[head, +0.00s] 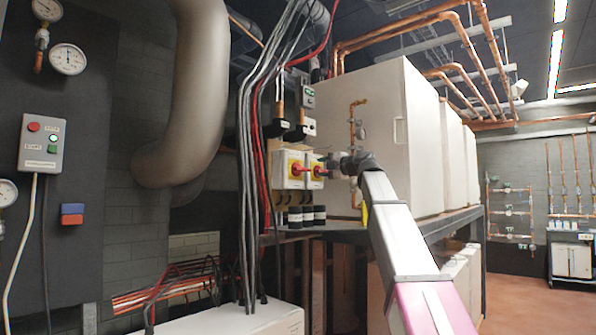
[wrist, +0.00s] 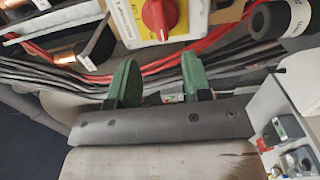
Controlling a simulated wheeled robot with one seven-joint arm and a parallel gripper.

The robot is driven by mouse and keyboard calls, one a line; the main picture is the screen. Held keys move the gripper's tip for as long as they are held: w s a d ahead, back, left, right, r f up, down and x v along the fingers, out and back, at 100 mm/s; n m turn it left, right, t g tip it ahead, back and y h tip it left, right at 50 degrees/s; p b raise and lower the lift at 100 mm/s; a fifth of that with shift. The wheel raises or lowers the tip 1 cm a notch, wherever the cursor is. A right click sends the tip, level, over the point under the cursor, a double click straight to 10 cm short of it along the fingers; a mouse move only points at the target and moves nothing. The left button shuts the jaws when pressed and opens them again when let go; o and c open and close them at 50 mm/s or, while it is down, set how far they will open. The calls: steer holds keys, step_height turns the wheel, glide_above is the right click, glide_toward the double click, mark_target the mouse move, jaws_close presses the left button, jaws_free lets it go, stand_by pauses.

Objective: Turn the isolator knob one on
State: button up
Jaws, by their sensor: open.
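Two white isolator boxes with red knobs on yellow plates sit side by side in the head view: a left knob (head: 296,169) and a right knob (head: 318,172). I cannot read which one is number one. My gripper (head: 326,161) is just right of them, close to the right knob. In the wrist view, one red knob (wrist: 160,14) on a yellow plate shows at the top edge, partly cut off. The green fingers of my gripper (wrist: 160,80) are open and empty. The knob lies beyond the fingertips, not between them.
Black and red cables (head: 251,150) hang left of the isolators. Black cylinders (head: 307,216) with white labels stand below them. A large white cabinet (head: 385,130) with copper pipework is close behind and right. A grey button box (head: 41,144) hangs on the left wall.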

mark_target(302, 169)
steer(key=x, duration=0.9)
steer(key=shift+w+a, duration=0.15)
jaws_close()
